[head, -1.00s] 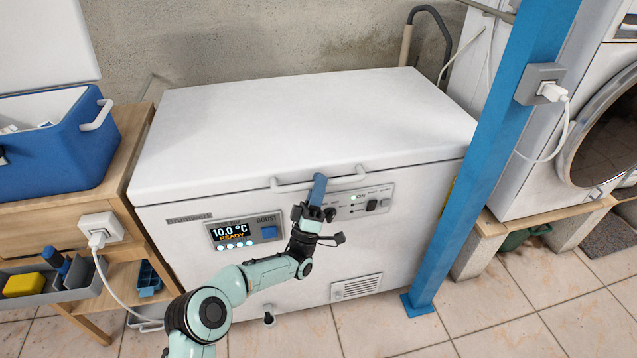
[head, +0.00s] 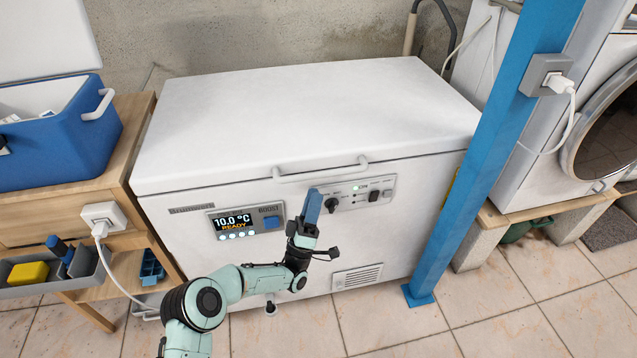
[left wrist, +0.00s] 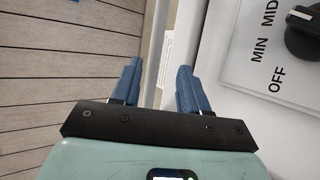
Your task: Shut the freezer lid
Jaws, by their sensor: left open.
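The white chest freezer (head: 215,280) stands against the wall. Its lid (head: 310,115) lies flat on the body, with only a thin line along the front edge, and looks shut. The lid's handle bar (head: 325,171) runs along the front edge. My left gripper (head: 312,205) is just below the handle, in front of the panel, apart from the handle and empty. In the left wrist view its two blue fingers (left wrist: 157,85) are spread, with the dark knob (left wrist: 303,38) to their right. My right gripper is in neither view.
A blue cooler (head: 60,150) with its lid up stands on a wooden bench (head: 125,195) at left. A blue post (head: 480,170) rises close to the freezer's right side. A white front-loading machine (head: 535,125) is at right. Tiled floor (head: 540,295) is clear in front.

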